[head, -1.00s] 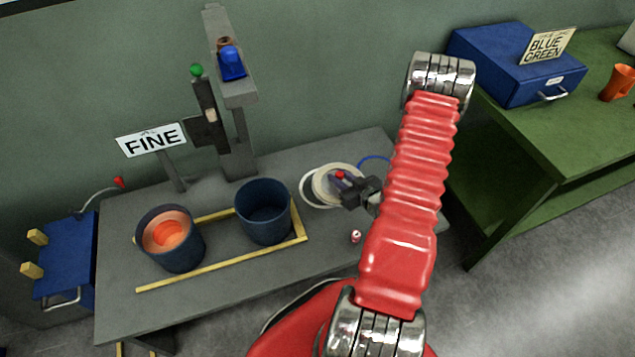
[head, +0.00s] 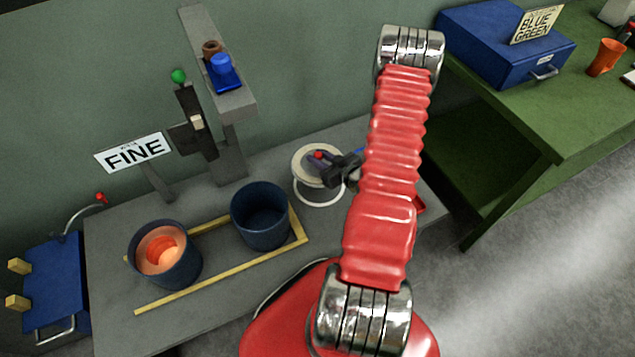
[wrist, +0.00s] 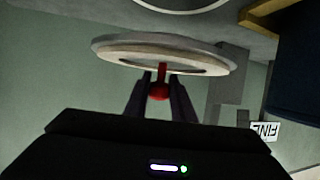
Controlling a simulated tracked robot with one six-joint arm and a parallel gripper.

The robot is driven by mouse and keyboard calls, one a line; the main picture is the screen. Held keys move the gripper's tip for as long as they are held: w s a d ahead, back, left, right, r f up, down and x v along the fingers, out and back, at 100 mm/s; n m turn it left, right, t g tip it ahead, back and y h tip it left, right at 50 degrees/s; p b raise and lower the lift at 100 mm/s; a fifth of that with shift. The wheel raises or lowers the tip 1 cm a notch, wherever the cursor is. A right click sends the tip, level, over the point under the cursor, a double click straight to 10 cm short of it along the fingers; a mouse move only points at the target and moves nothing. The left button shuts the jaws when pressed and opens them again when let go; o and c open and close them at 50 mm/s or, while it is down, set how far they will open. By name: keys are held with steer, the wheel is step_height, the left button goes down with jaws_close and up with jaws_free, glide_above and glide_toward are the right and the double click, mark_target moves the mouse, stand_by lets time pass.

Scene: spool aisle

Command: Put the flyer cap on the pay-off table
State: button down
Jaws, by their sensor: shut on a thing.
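The flyer cap looks like a pale round disc (head: 304,163) with a red knob (head: 318,155) on top. My gripper (head: 325,159) is shut on this knob. In the wrist view, the fingers (wrist: 158,90) hold the red knob, and the disc (wrist: 120,47) is tilted and clear of the grey table. A grey table (head: 225,283) stands below, with a white ring (head: 318,205) lying on it just below the cap in the head view. I cannot tell from the pictures which table is the pay-off table.
Two dark blue buckets (head: 262,228) (head: 185,277) stand in a yellow frame (head: 220,275); the left one holds something orange. A grey post (head: 228,150) and a FINE sign (head: 135,152) stand behind. A green table (head: 560,130) with a blue drawer box (head: 490,45) is at right.

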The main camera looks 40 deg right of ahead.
steer(key=shift+d+f, duration=0.1)
steer(key=shift+f, duration=2.7)
steer(key=shift+f, duration=2.1)
steer(key=shift+f, duration=0.1)
steer(key=c, duration=1.5)
jaws_free()
steer(key=v, duration=1.2)
steer(key=shift+s, duration=0.1)
